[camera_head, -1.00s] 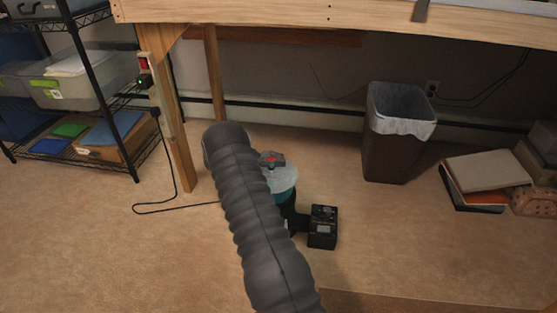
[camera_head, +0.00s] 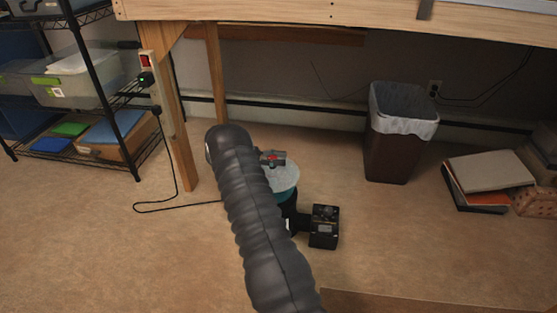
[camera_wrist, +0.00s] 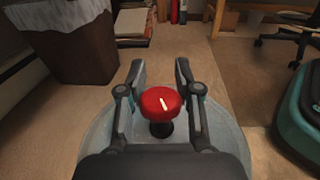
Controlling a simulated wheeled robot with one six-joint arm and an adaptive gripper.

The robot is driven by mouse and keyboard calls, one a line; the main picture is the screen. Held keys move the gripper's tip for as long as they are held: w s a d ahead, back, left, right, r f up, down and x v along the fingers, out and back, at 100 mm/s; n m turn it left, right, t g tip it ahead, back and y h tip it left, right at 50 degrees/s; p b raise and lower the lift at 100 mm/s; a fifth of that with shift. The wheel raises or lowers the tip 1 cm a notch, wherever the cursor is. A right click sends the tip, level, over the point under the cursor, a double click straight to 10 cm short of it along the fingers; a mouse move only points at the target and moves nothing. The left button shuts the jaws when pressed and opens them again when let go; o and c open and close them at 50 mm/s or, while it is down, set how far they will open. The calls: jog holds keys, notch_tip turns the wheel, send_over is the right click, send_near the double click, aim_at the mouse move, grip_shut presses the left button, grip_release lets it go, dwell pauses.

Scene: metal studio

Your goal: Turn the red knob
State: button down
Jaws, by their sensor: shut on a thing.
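The red knob (camera_wrist: 161,104) has a white line on its top, tilted slightly off the picture's vertical. It stands on a dark stem above a pale round plate (camera_wrist: 231,134). My gripper (camera_wrist: 161,72) is shut on the knob, with one dark finger on each side and the tips reaching past it. In the head view my gripper (camera_head: 274,160) shows as a small dark shape with a bit of red, above the pale plate (camera_head: 286,181). My thick grey arm hides the left part of the plate and of the body under it.
A black box (camera_head: 324,227) is joined to the right of the knob's base. A brown lined bin (camera_head: 392,150) stands behind right, and flat boxes (camera_head: 489,172) lie farther right. A wire shelf (camera_head: 105,100) and table leg (camera_head: 182,150) are at left. A cable lies on the floor.

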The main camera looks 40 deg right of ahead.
jog(key=shift+a+m+g+y+b, duration=0.1)
jog(key=shift+m+g+y+b, duration=0.3)
jog(key=shift+m+g+y, duration=0.35)
jog(key=c, duration=1.1)
grip_release()
jog(key=shift+s, duration=0.1)
jog(key=shift+n+t, duration=0.25)
